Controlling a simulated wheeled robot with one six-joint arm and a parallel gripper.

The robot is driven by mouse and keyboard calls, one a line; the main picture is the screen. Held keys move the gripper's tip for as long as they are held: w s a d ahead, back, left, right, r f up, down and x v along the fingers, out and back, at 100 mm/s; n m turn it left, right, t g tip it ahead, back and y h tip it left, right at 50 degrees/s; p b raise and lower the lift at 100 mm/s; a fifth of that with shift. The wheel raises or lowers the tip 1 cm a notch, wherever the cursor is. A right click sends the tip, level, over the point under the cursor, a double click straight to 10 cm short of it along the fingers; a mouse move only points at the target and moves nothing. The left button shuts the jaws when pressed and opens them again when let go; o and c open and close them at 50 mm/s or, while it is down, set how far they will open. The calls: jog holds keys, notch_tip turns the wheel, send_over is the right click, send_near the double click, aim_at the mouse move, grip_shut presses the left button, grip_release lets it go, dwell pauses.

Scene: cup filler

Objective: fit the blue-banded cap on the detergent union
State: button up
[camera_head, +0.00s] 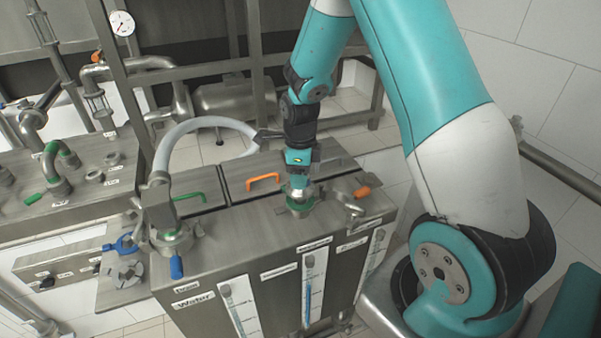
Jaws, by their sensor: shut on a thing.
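My gripper (298,178) points straight down over the steel tank top and is shut on a small metal cap (299,189). The jaws hide much of the cap, and I cannot make out a blue band on it. Directly below is a pipe union with a green ring (299,208), standing on the tank near its front edge. The cap is at the top of this union. I cannot tell whether they touch or are slightly apart. The small tank labels are too blurred to confirm which one says detergent.
A left fitting (172,238) carries a pale hose (190,125) and a blue lever (176,267). An orange-levered outlet (355,210) stands close right of the union. Green (188,197) and orange (263,179) lid handles lie behind. A side shelf (112,296) holds blue and grey parts.

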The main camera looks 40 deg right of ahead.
jog(key=shift+f+b, duration=1.05)
jog(key=shift+f, duration=0.6)
jog(key=o, duration=1.2)
notch_tip(320, 180, up, 22)
jog(key=p, duration=0.3)
jog(key=shift+r, duration=0.25)
